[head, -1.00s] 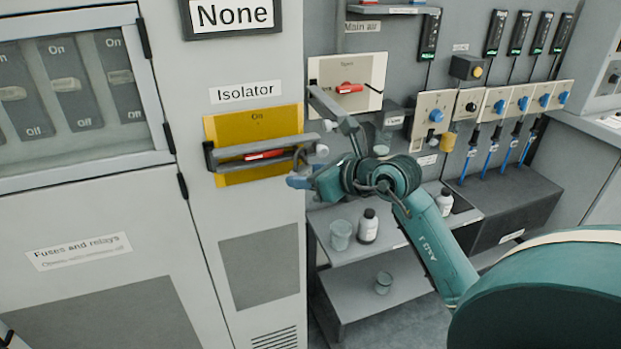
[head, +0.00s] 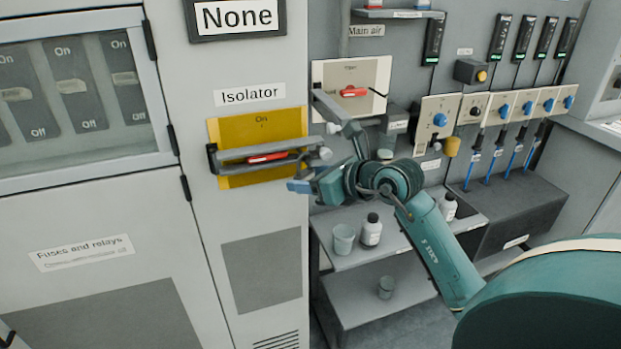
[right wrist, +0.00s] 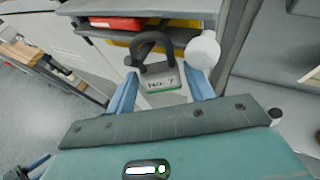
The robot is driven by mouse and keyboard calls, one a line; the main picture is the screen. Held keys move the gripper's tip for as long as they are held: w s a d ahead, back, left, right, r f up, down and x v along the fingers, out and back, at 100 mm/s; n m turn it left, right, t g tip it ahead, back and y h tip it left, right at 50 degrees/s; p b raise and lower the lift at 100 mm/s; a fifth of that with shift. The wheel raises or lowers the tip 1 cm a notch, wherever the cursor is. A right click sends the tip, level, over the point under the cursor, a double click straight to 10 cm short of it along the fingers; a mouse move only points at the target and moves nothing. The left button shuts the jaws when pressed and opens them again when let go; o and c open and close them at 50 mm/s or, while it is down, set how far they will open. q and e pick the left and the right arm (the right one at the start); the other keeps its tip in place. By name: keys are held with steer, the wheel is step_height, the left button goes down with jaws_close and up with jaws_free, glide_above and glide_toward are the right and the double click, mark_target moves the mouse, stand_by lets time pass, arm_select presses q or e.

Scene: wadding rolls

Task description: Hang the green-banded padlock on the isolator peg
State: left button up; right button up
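The padlock (right wrist: 162,80) shows between my right gripper's fingers in the right wrist view. It has a dark arched shackle, a grey labelled body and a green lower edge. The isolator (head: 260,128) is a yellow plate with grey bars and a red handle (head: 268,158). A pale round knob (right wrist: 202,50) is right of the shackle. My left gripper is not in view.
The main-air panel (head: 375,72), with a red handle and a projecting grey bar, is just right of the isolator. The cabinet front (head: 110,240) is flat.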

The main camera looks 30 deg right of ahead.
steer(key=shift+o, duration=1.4)
steer(key=shift+f, duration=0.1)
arm_select(q)
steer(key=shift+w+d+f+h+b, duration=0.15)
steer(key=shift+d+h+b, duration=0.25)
steer(key=shift+b, duration=0.8)
arm_select(e)
steer(key=v, duration=1.3)
steer(key=shift+s, duration=0.1)
